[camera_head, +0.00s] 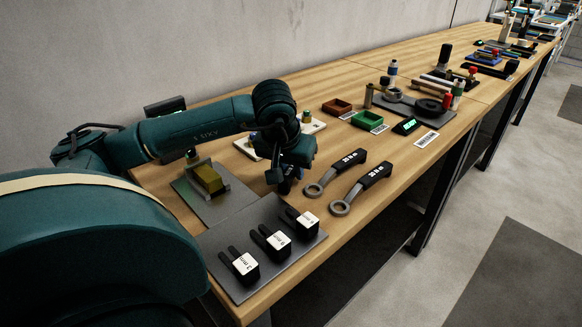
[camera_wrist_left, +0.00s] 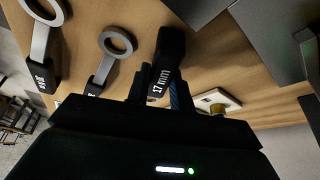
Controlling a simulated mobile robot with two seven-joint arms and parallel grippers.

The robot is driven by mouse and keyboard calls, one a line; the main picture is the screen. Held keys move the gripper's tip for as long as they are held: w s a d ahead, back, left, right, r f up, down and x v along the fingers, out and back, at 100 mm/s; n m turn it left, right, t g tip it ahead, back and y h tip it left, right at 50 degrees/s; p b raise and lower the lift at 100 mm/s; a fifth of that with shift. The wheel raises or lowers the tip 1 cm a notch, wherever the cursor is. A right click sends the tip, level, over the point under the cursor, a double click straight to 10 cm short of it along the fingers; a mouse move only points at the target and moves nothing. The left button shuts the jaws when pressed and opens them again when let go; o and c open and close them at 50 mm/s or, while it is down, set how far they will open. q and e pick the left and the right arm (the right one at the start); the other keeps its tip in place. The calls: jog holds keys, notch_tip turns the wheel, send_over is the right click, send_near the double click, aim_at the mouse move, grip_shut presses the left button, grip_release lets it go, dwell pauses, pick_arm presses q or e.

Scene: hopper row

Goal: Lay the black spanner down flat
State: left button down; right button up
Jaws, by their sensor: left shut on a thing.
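My left gripper (camera_head: 286,180) points down over the near part of the wooden bench, left of two ring spanners. In the left wrist view it is shut on the black spanner (camera_wrist_left: 170,50), whose dark end carries a white "17 mm" label and sticks out beyond the fingers. In the head view the gripper and wrist mostly hide it. I cannot tell whether its lower end touches the bench. My right gripper is not in view.
Two grey ring spanners with black handles, one nearer (camera_head: 360,188) and one farther (camera_head: 334,173), lie right of my gripper. A plate with a yellowish block (camera_head: 208,180) lies left. Small trays (camera_head: 368,120) stand farther back.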

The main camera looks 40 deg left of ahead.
pick_arm(q)
jog(key=shift+f, duration=0.35)
jog(key=c, duration=1.1)
grip_release()
jog(key=shift+c, duration=0.2)
